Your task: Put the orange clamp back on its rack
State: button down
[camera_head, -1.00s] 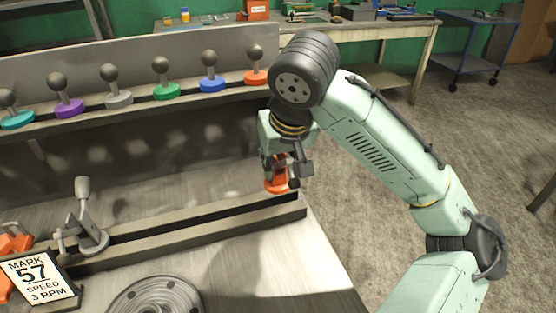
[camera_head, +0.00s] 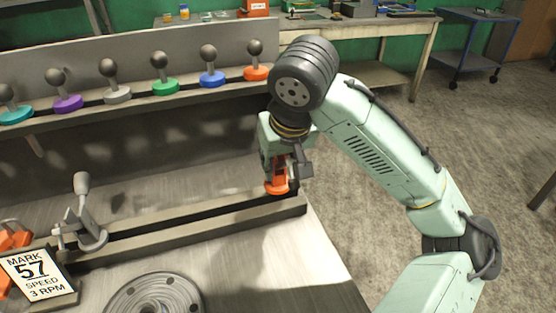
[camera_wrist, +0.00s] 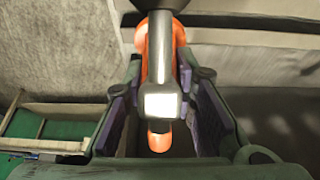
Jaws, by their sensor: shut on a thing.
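The orange clamp (camera_head: 277,187) is at the right end of the long grey rail (camera_head: 200,216) on the bench, with its orange base low against the rail. I cannot tell whether it rests on the rail or is just above it. My gripper (camera_head: 281,165) is above the rail end, pointing down and shut on the clamp. In the wrist view the clamp's grey handle (camera_wrist: 161,75) stands between my two fingers, with orange parts (camera_wrist: 159,141) behind and below it. My fingers hide part of the clamp in the head view.
A raised ledge (camera_head: 130,100) behind carries several ball-knobbed coloured discs, the orange one (camera_head: 257,73) nearest my arm. A grey lever clamp (camera_head: 85,220) sits on the rail's left. A sign (camera_head: 38,277), orange parts (camera_head: 12,241) and a round plate (camera_head: 153,298) are in front.

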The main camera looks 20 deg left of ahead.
jog(key=shift+f+b, duration=1.05)
jog(key=shift+f, duration=0.65)
jog(key=c, duration=1.6)
grip_release()
jog(key=shift+r, duration=0.1)
jog(key=shift+r+p, duration=2.55)
jog(key=shift+p, duration=0.15)
jog(key=shift+r, duration=1.1)
jog(key=shift+o, duration=0.4)
jog(key=o, duration=0.5)
jog(key=shift+c, duration=0.2)
